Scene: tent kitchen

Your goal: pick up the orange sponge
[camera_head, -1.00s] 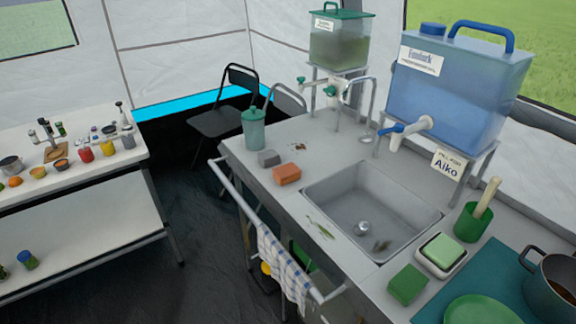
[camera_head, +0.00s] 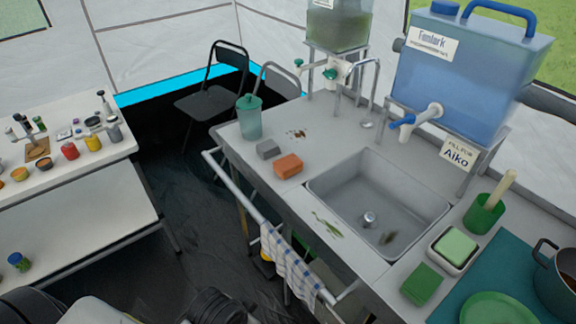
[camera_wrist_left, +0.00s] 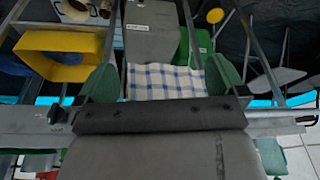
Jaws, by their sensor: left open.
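The orange sponge (camera_head: 288,166) lies on the grey sink counter (camera_head: 240,152), in front of the sink's left corner, beside a grey sponge-like block (camera_head: 268,149). My left gripper (camera_wrist_left: 160,80) shows in the left wrist view with its two green fingers wide apart. It is open, with nothing held. The blue-and-white checked towel (camera_wrist_left: 165,78) appears between the fingers, and I cannot tell how far beyond them it is. The orange sponge does not show in the wrist view. My right gripper is in neither view.
The metal sink (camera_head: 375,205) is right of the sponge, and a teal lidded cup (camera_head: 249,118) stands behind. A front rail (camera_head: 232,187) carries the checked towel (camera_head: 287,268). In the wrist view a yellow tub (camera_wrist_left: 62,55) is left and a green container (camera_wrist_left: 195,45) is beyond the towel.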

